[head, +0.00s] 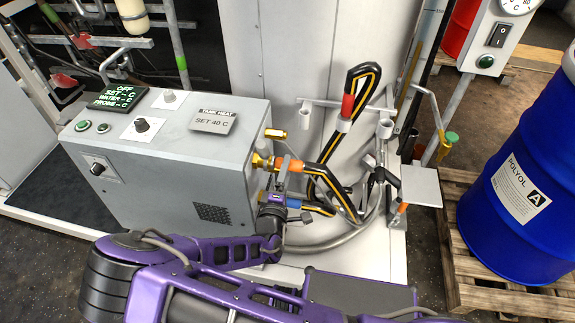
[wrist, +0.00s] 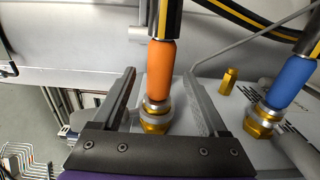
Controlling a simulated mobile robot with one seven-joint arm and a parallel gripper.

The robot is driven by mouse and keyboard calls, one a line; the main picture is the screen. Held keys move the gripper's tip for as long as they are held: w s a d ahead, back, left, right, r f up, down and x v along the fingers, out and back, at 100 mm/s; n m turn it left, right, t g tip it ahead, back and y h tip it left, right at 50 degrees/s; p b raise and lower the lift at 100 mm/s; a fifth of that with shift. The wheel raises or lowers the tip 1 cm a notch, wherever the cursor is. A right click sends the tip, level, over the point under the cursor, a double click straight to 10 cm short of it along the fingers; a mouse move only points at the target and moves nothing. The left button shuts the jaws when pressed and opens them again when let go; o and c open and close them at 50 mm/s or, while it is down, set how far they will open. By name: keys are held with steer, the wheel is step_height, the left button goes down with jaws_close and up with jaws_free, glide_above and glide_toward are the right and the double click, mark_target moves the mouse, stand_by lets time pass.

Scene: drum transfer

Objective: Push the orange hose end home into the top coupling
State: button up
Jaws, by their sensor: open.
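The orange hose end (head: 291,165) is on a black, yellow-striped hose at the right side of the grey heater box. In the wrist view the orange sleeve (wrist: 163,68) stands in line with a brass coupling (wrist: 154,124), a silver collar between them. In the head view this brass coupling (head: 262,161) is above the blue hose's one. I cannot tell whether the hose end is fully seated. My gripper (head: 281,178) is at the hose end. In the wrist view my gripper (wrist: 164,84) is open, a finger on each side of the orange sleeve, with gaps visible.
A blue hose end (wrist: 292,82) sits at a neighbouring brass fitting, close to my right finger. A hose with a red sleeve (head: 347,107) loops over a white bracket. A blue drum (head: 520,190) stands on a pallet at right.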

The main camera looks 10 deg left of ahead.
steer(key=s, duration=1.4)
steer(key=shift+s, duration=0.25)
